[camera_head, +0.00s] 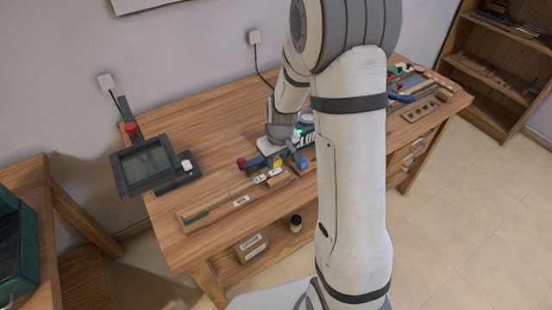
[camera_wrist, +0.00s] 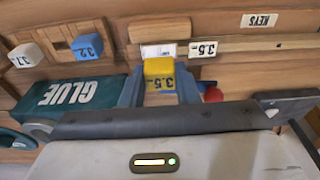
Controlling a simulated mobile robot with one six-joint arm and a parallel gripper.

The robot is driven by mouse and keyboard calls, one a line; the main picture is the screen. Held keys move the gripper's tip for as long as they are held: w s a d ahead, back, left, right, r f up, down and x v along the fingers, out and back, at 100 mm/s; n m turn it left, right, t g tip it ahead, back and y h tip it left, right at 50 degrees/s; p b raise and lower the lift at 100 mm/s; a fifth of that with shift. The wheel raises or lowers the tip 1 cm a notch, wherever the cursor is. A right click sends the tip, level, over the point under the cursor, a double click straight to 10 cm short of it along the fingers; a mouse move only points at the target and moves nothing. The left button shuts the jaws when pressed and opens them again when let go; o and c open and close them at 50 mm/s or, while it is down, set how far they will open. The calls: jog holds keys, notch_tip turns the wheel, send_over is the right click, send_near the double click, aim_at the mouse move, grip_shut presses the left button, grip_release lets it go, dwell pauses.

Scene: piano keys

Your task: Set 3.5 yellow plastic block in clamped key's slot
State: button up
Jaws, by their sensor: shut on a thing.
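The yellow plastic block (camera_wrist: 159,68), labelled 3.5, sits between the fingers of my gripper (camera_wrist: 159,90) in the wrist view. It also shows as a small yellow patch (camera_head: 277,166) in the head view, low over the workbench. My gripper (camera_head: 279,158) is shut on it. A long wooden key (camera_wrist: 250,43) runs to the right just beyond the block, with a white 3.5 tag (camera_wrist: 203,48) beside the block's label. The clamp's red knob (camera_head: 241,163) shows left of my gripper. The slot itself cannot be made out, nor whether the block touches the key.
A blue 3.2 block (camera_wrist: 87,46) and a white 3.7 block (camera_wrist: 27,55) sit in a wooden holder to the left. A green GLUE bottle (camera_wrist: 75,97) lies close to my gripper. A framed screen device (camera_head: 148,165) stands at the bench's left end.

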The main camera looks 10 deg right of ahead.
jog(key=shift+f+b, duration=1.05)
jog(key=shift+b, duration=0.15)
dwell(1.6)
jog(key=o, duration=1)
jog(key=shift+o, duration=0.6)
jog(key=o, duration=0.3)
jog(key=shift+r, duration=0.1)
jog(key=shift+r+p, duration=2.15)
jog(key=shift+r, duration=1.3)
jog(key=shift+r, duration=0.1)
